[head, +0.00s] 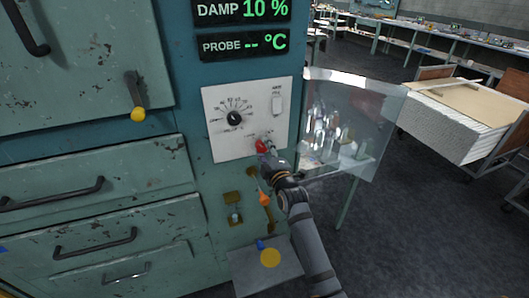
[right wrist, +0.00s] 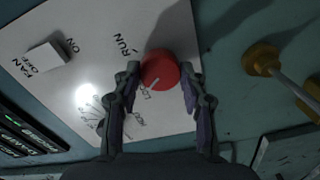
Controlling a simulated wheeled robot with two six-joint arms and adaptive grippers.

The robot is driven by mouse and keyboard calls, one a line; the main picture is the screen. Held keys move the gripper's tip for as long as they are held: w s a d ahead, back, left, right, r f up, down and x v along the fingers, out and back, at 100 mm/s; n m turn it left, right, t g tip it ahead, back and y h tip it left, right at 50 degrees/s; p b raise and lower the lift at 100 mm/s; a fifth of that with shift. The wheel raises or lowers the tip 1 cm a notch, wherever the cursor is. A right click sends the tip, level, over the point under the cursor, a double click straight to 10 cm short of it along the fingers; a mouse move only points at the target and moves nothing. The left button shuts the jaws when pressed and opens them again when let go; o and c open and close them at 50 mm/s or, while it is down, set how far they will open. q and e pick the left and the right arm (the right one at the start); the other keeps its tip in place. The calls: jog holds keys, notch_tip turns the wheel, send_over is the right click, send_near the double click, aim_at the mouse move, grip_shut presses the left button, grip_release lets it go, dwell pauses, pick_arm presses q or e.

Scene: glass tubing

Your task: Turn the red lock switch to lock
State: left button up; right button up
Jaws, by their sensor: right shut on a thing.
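The red lock switch (head: 261,146) is a round red knob on the lower right of a white control plate (head: 221,140). In the right wrist view the red knob (right wrist: 159,66) sits between the two fingers of my right gripper (right wrist: 160,78), which is shut on it. A pale line on the knob's lower edge points toward lettering that seems to read LOCK, partly hidden by a finger. RUN is printed to the knob's upper left. In the head view my right gripper (head: 269,156) reaches the knob from below right. My left gripper is not in view.
A black dial (head: 235,117) and a white rocker switch (head: 277,104) share the plate. A clear open panel (head: 352,115) stands just right of it. Below are an orange-tipped lever (head: 265,199) and a grey shelf (head: 245,275). A yellow-knobbed handle (head: 138,112) is at left.

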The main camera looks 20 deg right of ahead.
jog(key=shift+n, duration=0.9)
jog(key=o, duration=1.1)
jog(key=shift+o, duration=0.2)
jog(key=s, duration=1.2)
jog(key=shift+d, duration=0.2)
